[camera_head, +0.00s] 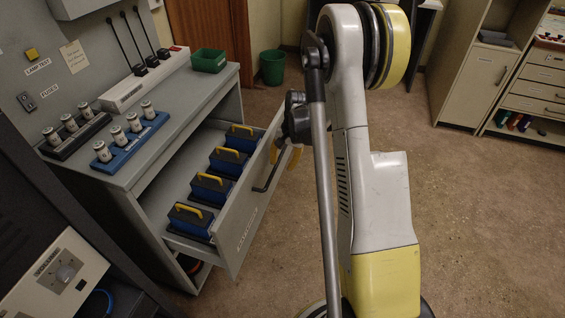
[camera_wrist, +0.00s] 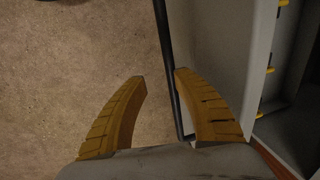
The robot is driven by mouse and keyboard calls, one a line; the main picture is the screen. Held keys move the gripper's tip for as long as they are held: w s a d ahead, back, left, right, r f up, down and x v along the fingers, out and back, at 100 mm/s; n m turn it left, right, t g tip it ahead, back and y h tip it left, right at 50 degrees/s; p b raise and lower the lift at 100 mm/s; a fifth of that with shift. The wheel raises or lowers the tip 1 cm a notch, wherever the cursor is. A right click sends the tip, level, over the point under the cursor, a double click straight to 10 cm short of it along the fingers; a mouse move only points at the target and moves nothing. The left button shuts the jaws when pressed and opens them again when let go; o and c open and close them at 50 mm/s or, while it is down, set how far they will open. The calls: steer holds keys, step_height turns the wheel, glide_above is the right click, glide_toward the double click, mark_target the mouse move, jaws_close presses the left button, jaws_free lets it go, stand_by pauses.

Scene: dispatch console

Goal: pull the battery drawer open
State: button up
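The battery drawer (camera_head: 236,222) stands pulled out of the grey console, with several blue batteries with yellow handles inside. Its dark bar handle (camera_head: 268,179) is on the outside of the front panel. My gripper (camera_head: 285,158) is at the far part of this handle, partly hidden by my arm. In the wrist view my gripper (camera_wrist: 159,77) has its two yellow fingers spread apart. The handle (camera_wrist: 167,50) runs between them, close beside the right finger and clear of the left one. The drawer front (camera_wrist: 222,40) is to the right.
The console top (camera_head: 185,98) carries fuse blocks, a white unit with antennas and a green box (camera_head: 208,61). A green bin (camera_head: 272,67) stands on the floor behind. Cabinets (camera_head: 480,75) stand at the right. The brown floor (camera_head: 480,210) on the right is clear.

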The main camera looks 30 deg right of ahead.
step_height(320, 180, up, 12)
steer(key=s+d+p, duration=0.1)
steer(key=s+p, duration=0.1)
steer(key=p, duration=0.5)
steer(key=shift+d, duration=0.25)
steer(key=shift+r, duration=0.15)
stand_by(0.6)
step_height(320, 180, up, 12)
steer(key=s+d, duration=0.1)
steer(key=shift+s+d+f, duration=0.2)
steer(key=shift+s, duration=0.2)
